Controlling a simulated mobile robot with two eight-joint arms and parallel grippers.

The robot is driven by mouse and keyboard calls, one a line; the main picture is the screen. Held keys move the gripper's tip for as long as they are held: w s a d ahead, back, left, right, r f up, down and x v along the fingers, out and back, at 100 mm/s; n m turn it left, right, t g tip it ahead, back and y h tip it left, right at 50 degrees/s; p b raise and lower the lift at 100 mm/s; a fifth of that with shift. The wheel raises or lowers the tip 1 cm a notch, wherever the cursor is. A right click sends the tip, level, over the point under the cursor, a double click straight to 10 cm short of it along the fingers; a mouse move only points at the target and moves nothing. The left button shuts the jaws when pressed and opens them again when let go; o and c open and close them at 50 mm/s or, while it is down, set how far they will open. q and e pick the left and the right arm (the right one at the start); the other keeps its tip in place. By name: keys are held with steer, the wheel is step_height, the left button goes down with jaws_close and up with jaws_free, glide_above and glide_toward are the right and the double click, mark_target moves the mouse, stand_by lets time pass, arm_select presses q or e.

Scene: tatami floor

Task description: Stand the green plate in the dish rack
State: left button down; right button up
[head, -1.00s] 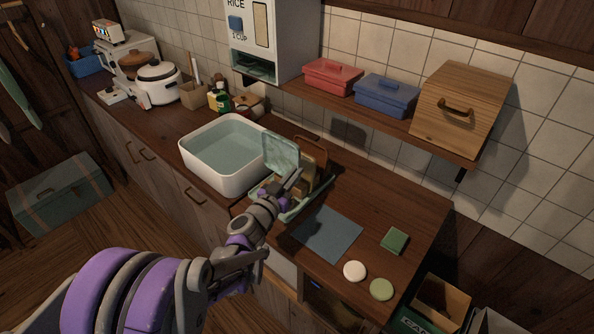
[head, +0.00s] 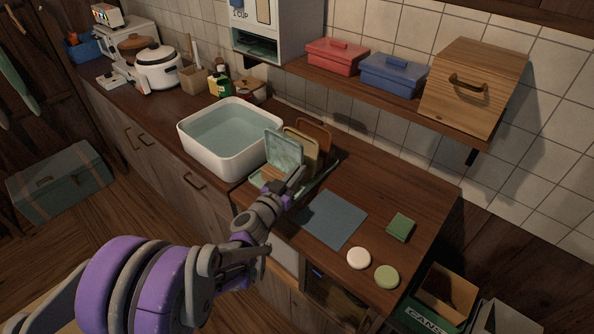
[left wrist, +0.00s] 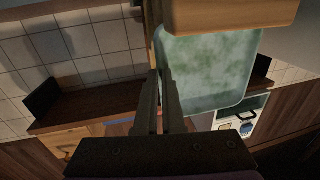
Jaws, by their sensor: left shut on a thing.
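The green plate (head: 284,150) is a pale green, rounded square that stands nearly upright at the dish rack (head: 258,183), a low light-green frame beside the wash tub. It also shows large in the left wrist view (left wrist: 208,72). My left gripper (head: 296,184) is shut on the plate near its lower right edge; its fingers show in the left wrist view (left wrist: 160,100). Whether the plate's bottom edge rests in a slot is hidden. Brown boards (head: 318,132) stand just behind the plate. My right gripper is not in view.
The white tub (head: 215,160) with water is close on the left. A blue-grey mat (head: 333,219), a green sponge (head: 400,227) and two round pieces lie to the right. A shelf with a red box (head: 336,58) and a blue box (head: 392,75) hangs behind.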

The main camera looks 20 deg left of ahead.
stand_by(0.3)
arm_select(q)
steer(key=shift+f, duration=0.55)
stand_by(0.6)
steer(key=shift+s, duration=0.1)
steer(key=c, duration=0.9)
jaws_free()
steer(key=shift+c, duration=0.2)
steer(key=s, duration=0.3)
steer(key=s+a, duration=0.1)
steer(key=s, duration=0.6)
steer(key=shift+s+a+b, duration=0.25)
steer(key=shift+s+b, duration=0.1)
steer(key=shift+b, duration=0.05)
